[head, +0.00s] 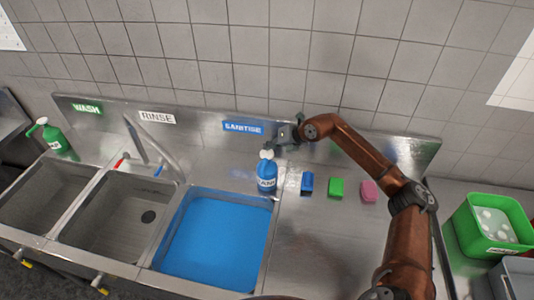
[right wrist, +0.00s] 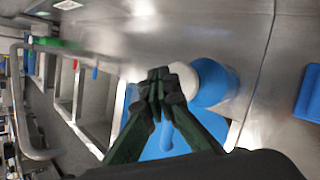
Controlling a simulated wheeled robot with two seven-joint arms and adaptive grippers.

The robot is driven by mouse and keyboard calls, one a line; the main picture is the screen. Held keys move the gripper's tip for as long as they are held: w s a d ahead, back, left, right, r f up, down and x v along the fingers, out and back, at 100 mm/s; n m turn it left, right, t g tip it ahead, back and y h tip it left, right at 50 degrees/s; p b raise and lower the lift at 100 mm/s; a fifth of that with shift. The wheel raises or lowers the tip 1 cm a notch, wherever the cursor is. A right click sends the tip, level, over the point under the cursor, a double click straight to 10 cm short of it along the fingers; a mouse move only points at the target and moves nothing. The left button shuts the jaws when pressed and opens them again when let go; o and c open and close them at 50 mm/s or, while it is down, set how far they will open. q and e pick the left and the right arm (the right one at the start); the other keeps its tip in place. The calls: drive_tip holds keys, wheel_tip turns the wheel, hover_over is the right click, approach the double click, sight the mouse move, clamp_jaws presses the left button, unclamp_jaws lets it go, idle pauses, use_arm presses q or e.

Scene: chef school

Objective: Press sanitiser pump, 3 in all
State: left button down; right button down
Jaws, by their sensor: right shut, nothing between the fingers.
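The sanitiser bottle (head: 267,178) is blue with a white pump head (head: 266,155). It stands upright on the steel counter at the back right corner of the blue-filled sink, under the SANITISE label (head: 242,128). My right gripper (head: 283,138) is just above and behind the pump head, shut and empty. In the right wrist view the shut fingertips (right wrist: 160,82) overlap the edge of the white pump head, with the blue bottle (right wrist: 214,84) just right of them. I cannot tell whether they touch the pump. My left gripper is not in view.
Blue (head: 307,182), green (head: 336,187) and pink (head: 368,190) blocks lie right of the bottle. A green bottle (head: 54,137) stands far left, beyond the rinse tap (head: 145,145). A green tub (head: 491,228) is at the right. The front counter is clear.

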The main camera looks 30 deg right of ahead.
sight(267, 153)
drive_tip(key=shift+f, duration=0.15)
drive_tip(key=shift+f, duration=0.3)
drive_tip(key=shift+s+f+b, duration=0.1)
drive_tip(key=shift+f+b, duration=0.6)
drive_tip(key=shift+f, duration=0.45)
idle(1.2)
drive_tip(key=shift+r, duration=0.15)
drive_tip(key=shift+r+p, duration=0.8)
drive_tip(key=shift+r, duration=0.55)
drive_tip(key=shift+r+p, duration=1.45)
drive_tip(key=shift+r, duration=1.15)
